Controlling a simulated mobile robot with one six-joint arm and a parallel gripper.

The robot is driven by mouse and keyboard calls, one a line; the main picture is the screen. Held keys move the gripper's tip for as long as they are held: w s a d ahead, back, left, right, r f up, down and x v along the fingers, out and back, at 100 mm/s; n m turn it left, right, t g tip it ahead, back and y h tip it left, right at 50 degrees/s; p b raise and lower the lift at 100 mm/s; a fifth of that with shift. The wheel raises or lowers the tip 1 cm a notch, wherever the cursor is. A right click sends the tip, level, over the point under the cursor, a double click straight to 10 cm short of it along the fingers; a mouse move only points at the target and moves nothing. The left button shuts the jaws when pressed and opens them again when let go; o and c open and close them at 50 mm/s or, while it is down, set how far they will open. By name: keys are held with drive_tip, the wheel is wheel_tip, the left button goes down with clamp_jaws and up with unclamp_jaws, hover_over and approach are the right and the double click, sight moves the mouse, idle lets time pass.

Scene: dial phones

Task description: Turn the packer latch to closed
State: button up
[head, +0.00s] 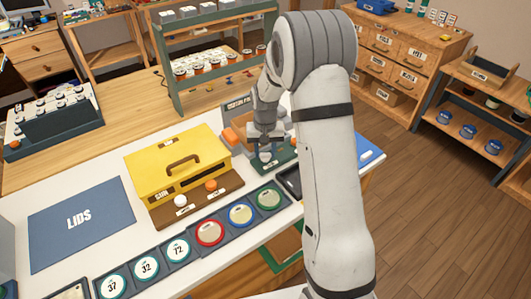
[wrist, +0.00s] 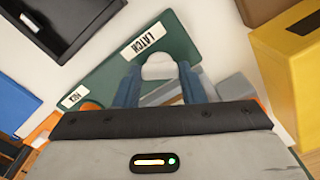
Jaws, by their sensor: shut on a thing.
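The packer shows in the wrist view as a dark green plate (wrist: 118,72) with a "LATCH" label and a smaller label near an orange part. A pale rounded latch knob (wrist: 158,66) stands beside the "LATCH" label. My gripper (wrist: 159,80) is shut on this knob, with one blue-grey finger on each side. The knob's lower part and the packer's back are hidden by my gripper and arm.
A yellow box (head: 178,160) with a handle stands close to the left of my gripper. Red, blue and green-ringed dials (head: 240,214) line the table front. A black tray (wrist: 60,25) and a blue object (wrist: 18,103) lie near the packer. A blue "LIDS" mat (head: 80,222) lies left.

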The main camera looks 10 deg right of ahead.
sight(265, 153)
drive_tip(key=m+b, duration=0.2)
drive_tip(key=m, duration=0.4)
drive_tip(key=m+b, duration=0.1)
drive_tip(key=m, duration=0.4)
drive_tip(key=shift+w+r+m, duration=0.1)
drive_tip(key=shift+m, duration=0.4)
drive_tip(key=o, duration=1)
wheel_tip(265, 153, up, 8)
drive_tip(key=shift+f, duration=0.15)
